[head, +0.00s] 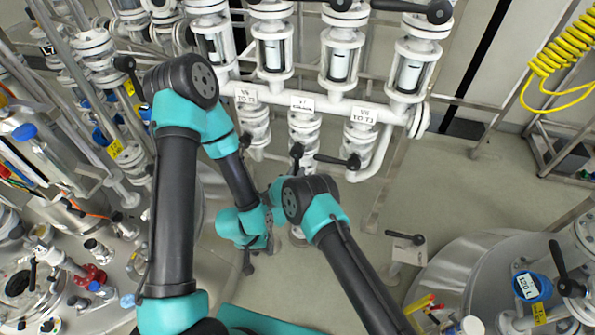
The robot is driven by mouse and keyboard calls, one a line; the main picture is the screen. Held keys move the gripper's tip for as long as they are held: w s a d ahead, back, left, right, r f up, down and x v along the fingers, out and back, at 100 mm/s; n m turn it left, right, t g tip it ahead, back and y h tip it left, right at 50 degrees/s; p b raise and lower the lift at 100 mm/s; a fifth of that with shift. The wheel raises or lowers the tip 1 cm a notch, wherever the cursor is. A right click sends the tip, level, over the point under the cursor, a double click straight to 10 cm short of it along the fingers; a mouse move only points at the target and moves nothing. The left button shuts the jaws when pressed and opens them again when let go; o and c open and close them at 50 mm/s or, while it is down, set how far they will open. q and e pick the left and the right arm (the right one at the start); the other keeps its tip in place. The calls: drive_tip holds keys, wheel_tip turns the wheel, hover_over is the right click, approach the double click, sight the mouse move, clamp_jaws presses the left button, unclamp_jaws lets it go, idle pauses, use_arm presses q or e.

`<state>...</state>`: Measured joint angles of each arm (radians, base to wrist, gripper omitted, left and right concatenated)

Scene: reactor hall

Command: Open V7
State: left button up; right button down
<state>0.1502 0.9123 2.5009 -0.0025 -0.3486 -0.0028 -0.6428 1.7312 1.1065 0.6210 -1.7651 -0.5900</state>
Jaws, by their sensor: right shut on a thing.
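The V7 label (302,103) is on the white pipe in the head view, with a white valve body (304,128) below it. A black lever (297,151) stands at this valve, its lower end running down behind my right wrist. My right gripper (294,172) is shut on this lever; its jaws are mostly hidden by my own wrist. The lever points down the picture, unlike the V8 lever (335,160), which lies sideways. My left gripper (248,262) hangs low to the left, apart from the valve; its jaws are too small and covered to judge.
The V6 label (247,96) and the V8 label (363,115) flank V7, with valves below them. Sight glasses (338,62) stand above the pipe. A tank (455,280) is at lower right, and crowded pipes fill the left. Floor (455,185) shows clear at right.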

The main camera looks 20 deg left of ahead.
drive_tip(key=c, duration=0.9)
unclamp_jaws()
drive_tip(key=shift+c, duration=0.2)
